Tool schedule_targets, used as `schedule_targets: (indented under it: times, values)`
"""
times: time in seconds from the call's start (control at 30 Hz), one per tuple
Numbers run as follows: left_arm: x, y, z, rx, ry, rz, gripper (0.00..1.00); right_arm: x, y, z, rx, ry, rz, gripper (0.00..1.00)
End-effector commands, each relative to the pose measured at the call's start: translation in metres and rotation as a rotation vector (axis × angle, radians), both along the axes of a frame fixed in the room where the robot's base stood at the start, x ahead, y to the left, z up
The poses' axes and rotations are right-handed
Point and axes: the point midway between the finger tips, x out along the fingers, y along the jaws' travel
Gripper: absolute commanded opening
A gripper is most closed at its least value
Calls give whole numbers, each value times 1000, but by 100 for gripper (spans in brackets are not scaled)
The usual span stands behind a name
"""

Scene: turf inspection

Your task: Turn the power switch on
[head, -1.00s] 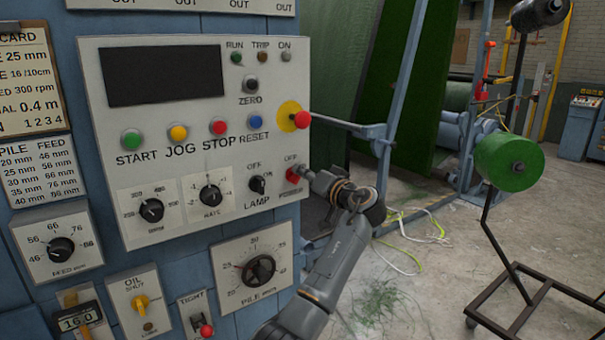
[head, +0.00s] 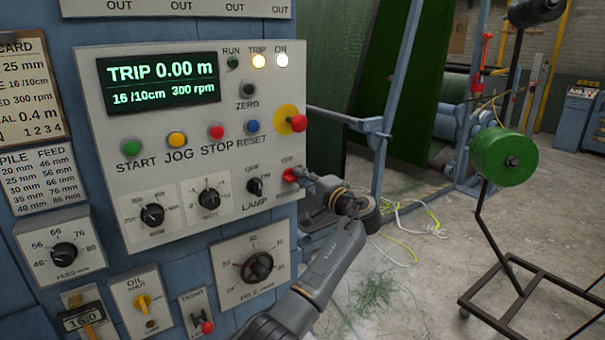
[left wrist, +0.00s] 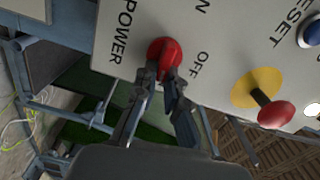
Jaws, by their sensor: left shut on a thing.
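The red power switch (head: 290,175) sits at the lower right of the grey control panel (head: 140,50). My left gripper (head: 301,177) is at the switch in the head view. In the left wrist view, its two fingers (left wrist: 164,80) are shut on the red knob (left wrist: 164,52), beside the words POWER and OFF. The panel display (head: 163,83) is lit and reads TRIP 0.00 m. The TRIP lamp (head: 258,61) and the ON lamp (head: 282,60) glow. My right gripper is not in view.
A red mushroom button (head: 299,123) on a yellow disc projects just above the power switch; it also shows in the left wrist view (left wrist: 276,114). The lamp knob (head: 255,186) is close to the left. A green roll (head: 503,163) on a stand is at the right.

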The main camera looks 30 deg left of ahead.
Motion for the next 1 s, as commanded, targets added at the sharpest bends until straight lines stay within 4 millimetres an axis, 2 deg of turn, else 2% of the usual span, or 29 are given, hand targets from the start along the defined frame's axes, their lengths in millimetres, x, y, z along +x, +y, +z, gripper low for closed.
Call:
schedule_targets:
  times: [0.3, 0.77, 0.8, 0.9, 1.0]
  values:
    - [0, 0, -2, 35, 88, -1, 0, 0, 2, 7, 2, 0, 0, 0]
    - [0, 0, -3, 40, 99, -1, 0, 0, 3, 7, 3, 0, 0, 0]
    - [0, 0, -3, 40, 99, -1, 15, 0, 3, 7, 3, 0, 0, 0]
    - [0, 0, -3, 40, 98, -1, 34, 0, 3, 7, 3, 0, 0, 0]
    - [0, 0, -3, 39, 97, -1, 34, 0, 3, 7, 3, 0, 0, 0]
